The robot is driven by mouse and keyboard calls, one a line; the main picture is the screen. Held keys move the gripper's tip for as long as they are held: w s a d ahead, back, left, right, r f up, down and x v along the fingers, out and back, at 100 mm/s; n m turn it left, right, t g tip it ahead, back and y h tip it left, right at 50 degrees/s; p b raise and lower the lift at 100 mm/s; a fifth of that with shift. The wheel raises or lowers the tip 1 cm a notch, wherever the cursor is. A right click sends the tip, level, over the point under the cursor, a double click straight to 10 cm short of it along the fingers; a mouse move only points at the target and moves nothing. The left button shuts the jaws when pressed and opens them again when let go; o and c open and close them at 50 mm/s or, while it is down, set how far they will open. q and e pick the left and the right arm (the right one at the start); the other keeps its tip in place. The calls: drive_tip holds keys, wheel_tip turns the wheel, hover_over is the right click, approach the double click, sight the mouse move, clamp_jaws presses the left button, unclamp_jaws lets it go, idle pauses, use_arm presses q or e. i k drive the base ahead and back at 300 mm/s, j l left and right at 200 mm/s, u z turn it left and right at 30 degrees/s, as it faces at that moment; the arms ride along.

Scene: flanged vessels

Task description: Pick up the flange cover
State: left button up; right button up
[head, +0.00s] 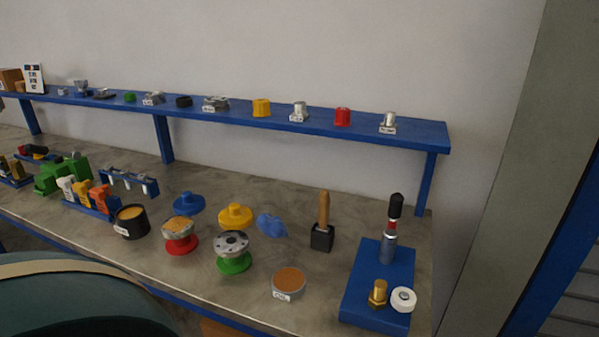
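Two flanged round caps lie on the grey worktop, a blue cap (188,204) and a yellow cap (235,216), each with a wide rim and a raised middle. Either could be the flange cover; I cannot tell which. In front of them stand two spool-like flanged pieces: one with a red base (181,243) and a brownish top, and one with a green base (234,262) and a grey metal disc with holes on top. Neither of my grippers is in view.
A blue shelf (330,132) with several small fittings runs along the back. A crumpled blue item (271,225), a mallet (322,236), a round tin (289,283), a black pot (131,221) and a blue board (366,282) with tools share the worktop (200,290).

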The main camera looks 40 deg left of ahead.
sight(235, 216)
drive_tip(key=u, duration=1.65)
